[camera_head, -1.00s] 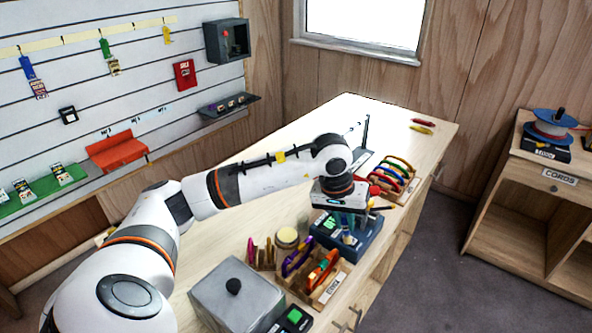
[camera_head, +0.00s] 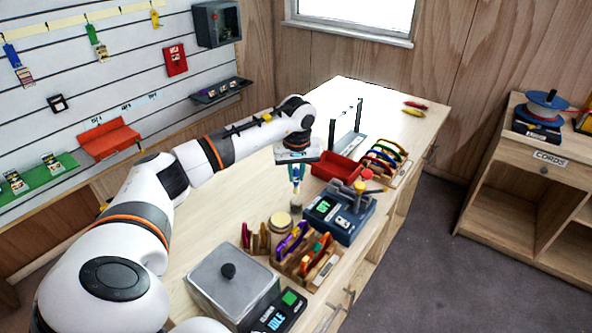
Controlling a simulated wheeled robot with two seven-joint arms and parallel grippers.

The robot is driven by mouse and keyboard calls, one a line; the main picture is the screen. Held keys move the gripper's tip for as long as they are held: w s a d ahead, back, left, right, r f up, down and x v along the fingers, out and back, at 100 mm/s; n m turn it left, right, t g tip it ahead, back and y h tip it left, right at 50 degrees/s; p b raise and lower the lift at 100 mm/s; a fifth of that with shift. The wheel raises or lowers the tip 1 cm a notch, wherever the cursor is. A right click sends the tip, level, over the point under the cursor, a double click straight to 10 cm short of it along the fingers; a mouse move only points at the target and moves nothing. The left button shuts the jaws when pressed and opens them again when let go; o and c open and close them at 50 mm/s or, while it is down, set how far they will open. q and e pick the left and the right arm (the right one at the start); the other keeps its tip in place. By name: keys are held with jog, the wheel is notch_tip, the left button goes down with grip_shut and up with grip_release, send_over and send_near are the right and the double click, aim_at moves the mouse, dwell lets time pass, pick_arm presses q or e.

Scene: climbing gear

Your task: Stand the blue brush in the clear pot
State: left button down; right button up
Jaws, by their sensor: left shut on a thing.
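My left gripper (camera_head: 297,172) points down over the table, left of the blue device. It is shut on a small, thin upright thing, which looks like the blue brush (camera_head: 296,187); the fingers hide much of it. Just below it on the tabletop is a small greyish see-through shape, which looks like the clear pot (camera_head: 296,204). At this size I cannot tell whether the brush tip is above the pot or inside its rim. My right gripper is not in view.
The blue device (camera_head: 340,226) with a display stands right of the gripper, and a red tray (camera_head: 337,168) lies behind it. A cream round tub (camera_head: 281,222), a wooden rack (camera_head: 307,263) and a grey lidded box (camera_head: 232,282) stand nearer. The table's left side is mostly clear.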

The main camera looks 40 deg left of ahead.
aim_at(296, 185)
pick_arm(q)
jog(key=shift+f, duration=0.75)
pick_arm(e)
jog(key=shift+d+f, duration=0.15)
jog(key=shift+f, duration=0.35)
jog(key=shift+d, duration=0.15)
pick_arm(q)
jog(key=shift+f+b, duration=0.1)
jog(key=shift+b, duration=0.2)
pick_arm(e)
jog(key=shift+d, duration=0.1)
pick_arm(q)
jog(key=shift+f, duration=0.2)
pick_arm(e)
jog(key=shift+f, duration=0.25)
pick_arm(q)
jog(key=shift+f+b, duration=0.7)
jog(key=shift+f, duration=0.05)
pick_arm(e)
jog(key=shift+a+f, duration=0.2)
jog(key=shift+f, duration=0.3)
pick_arm(q)
jog(key=shift+f, duration=0.1)
jog(key=shift+f, duration=0.15)
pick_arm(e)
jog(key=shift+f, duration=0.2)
pick_arm(q)
jog(key=shift+f+b, duration=0.65)
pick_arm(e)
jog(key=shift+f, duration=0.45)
